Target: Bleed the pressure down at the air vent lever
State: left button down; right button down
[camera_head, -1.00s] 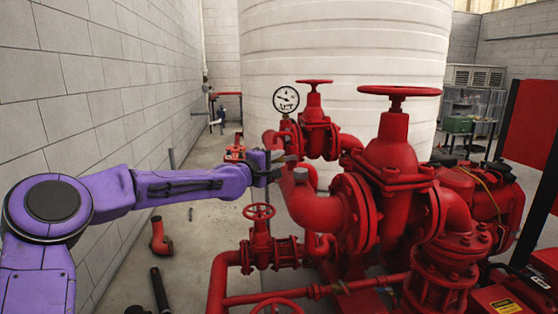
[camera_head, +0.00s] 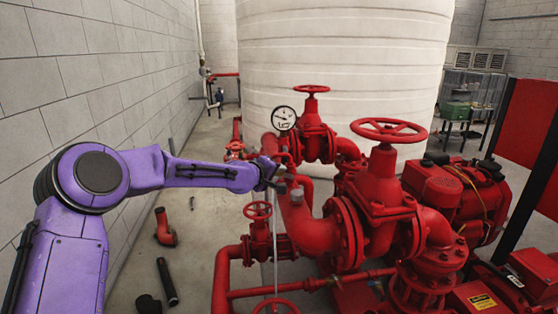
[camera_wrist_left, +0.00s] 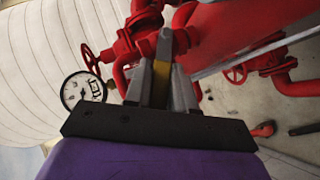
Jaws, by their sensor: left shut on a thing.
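The air vent lever (camera_wrist_left: 161,80) is a small yellow handle between the fingers of my left gripper (camera_wrist_left: 162,88) in the left wrist view. The fingers are shut on it. In the head view my left gripper (camera_head: 277,182) is at the small fitting on top of the red pump pipe, and the lever is mostly hidden there. A thin pale stream (camera_head: 275,240) runs down below the gripper. The white pressure gauge (camera_head: 283,118) stands just behind the gripper and also shows in the left wrist view (camera_wrist_left: 84,89); its reading is too small to tell.
The red pumpset has a large handwheel (camera_head: 389,130), a rear handwheel (camera_head: 311,89) and a smaller handwheel (camera_head: 257,210) close to my gripper. A white tank (camera_head: 340,50) stands behind.

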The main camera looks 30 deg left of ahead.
pick_arm(q)
jog(key=shift+w+d+r+m+g+y+p, duration=0.15)
jog(key=shift+r+m+g+y+p, duration=0.15)
jog(key=shift+r+p, duration=0.45)
pick_arm(e)
jog(key=shift+r, duration=1.45)
pick_arm(q)
jog(key=shift+f, duration=0.2)
jog(key=c, duration=1)
grip_release()
jog(key=shift+f, duration=0.1)
pick_arm(e)
jog(key=shift+f, duration=0.15)
pick_arm(q)
jog(key=b+v, duration=0.3)
jog(key=v, duration=0.7)
jog(key=shift+s, duration=0.3)
pick_arm(e)
notch_tip(320, 180, down, 3)
jog(key=shift+f, duration=0.2)
